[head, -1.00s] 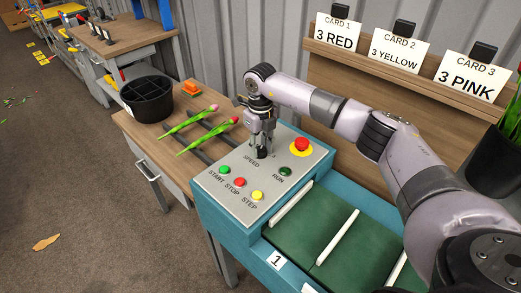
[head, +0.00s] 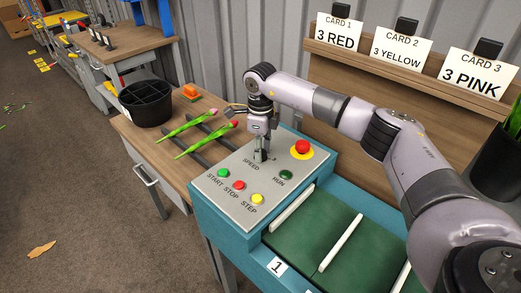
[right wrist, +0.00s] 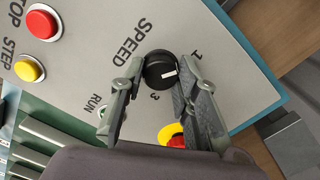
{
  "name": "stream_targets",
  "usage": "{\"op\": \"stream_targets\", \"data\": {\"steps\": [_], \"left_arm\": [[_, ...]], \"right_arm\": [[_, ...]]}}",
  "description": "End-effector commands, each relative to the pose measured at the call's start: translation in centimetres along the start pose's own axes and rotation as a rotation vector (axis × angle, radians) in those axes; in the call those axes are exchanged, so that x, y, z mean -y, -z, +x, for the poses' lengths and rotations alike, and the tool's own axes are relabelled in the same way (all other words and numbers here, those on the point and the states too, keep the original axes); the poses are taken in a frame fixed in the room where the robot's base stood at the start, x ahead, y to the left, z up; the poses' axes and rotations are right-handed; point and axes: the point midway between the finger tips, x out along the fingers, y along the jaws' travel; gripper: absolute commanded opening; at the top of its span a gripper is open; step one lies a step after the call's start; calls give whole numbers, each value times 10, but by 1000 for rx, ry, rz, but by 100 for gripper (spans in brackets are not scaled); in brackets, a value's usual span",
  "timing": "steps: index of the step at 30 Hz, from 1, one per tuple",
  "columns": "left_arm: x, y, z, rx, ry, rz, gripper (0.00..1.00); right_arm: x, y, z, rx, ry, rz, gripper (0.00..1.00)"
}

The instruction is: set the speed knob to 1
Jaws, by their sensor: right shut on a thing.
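The black speed knob (right wrist: 154,63) sits on the grey control panel (head: 225,193) beside the word SPEED. In the right wrist view the printed 1 is at its upper right and the 3 is below it. Its white mark slants rightward, roughly toward the 1; the exact setting is hard to tell. The 2 does not show, probably behind a finger. My right gripper (head: 261,157) is shut on the knob from above, with one finger (right wrist: 125,95) on each side of it in the right wrist view. My left gripper is not in view.
A red emergency button (head: 302,147) stands behind right. Tulips (head: 207,138) lie left of the panel, near a black bucket (head: 146,101).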

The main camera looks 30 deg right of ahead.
Motion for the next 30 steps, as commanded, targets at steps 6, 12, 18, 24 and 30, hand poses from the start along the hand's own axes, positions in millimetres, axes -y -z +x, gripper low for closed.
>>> {"op": "stream_targets", "data": {"steps": [6,12,18,24,30], "left_arm": [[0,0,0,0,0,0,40],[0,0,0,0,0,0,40],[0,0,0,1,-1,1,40],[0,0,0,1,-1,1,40],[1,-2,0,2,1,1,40]], "right_arm": [[1,0,-2,4,4,-8,1],[2,0,-2,4,5,-8,1],[1,0,-2,3,3,-7,41],[1,0,-1,1,2,-7,50],[0,0,-1,1,1,-7,50]]}}
